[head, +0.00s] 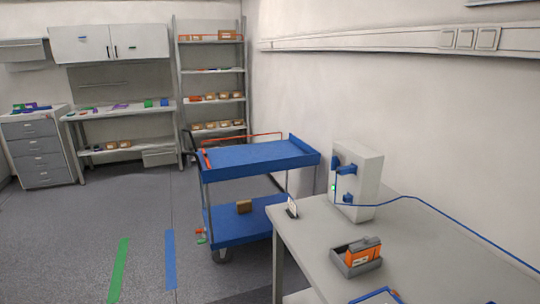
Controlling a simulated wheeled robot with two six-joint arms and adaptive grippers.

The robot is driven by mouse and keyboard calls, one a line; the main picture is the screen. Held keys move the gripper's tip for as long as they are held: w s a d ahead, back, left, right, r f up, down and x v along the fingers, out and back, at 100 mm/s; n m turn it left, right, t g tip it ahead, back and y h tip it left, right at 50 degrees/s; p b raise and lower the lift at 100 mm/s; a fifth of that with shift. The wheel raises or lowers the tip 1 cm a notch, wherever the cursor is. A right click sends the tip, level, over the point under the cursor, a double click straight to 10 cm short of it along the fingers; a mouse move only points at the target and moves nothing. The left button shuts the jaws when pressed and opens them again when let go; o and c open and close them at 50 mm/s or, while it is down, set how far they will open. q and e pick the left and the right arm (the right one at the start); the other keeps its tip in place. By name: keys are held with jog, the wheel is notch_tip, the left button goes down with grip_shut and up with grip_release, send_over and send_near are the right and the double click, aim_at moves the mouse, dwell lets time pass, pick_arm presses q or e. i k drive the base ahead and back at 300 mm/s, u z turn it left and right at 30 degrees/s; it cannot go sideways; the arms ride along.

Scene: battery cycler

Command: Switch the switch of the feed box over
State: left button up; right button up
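The feed box, as far as I can tell, is the white upright box (366,178) at the back of the grey table (408,238). Blue parts (347,170) stick out from its left-hand face, and a small green light (333,188) glows there. Which blue part is the switch, and which way it is set, is too small to tell. A blue cable (440,207) runs from the box to the right over the table. Neither of my grippers is in the head view.
An orange block (363,251) sits in a dark grey tray (343,266) on the table. A small card stand (292,208) is at the table's left edge. A blue cart (262,156) stands left of the table. Open floor (75,225) lies further left, with green and blue stripes.

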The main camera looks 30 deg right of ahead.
aim_at(335, 161)
jog(key=u, duration=0.4)
jog(key=i, duration=1.1)
jog(key=z, duration=0.55)
jog(key=i, duration=0.7)
jog(key=z, duration=0.9)
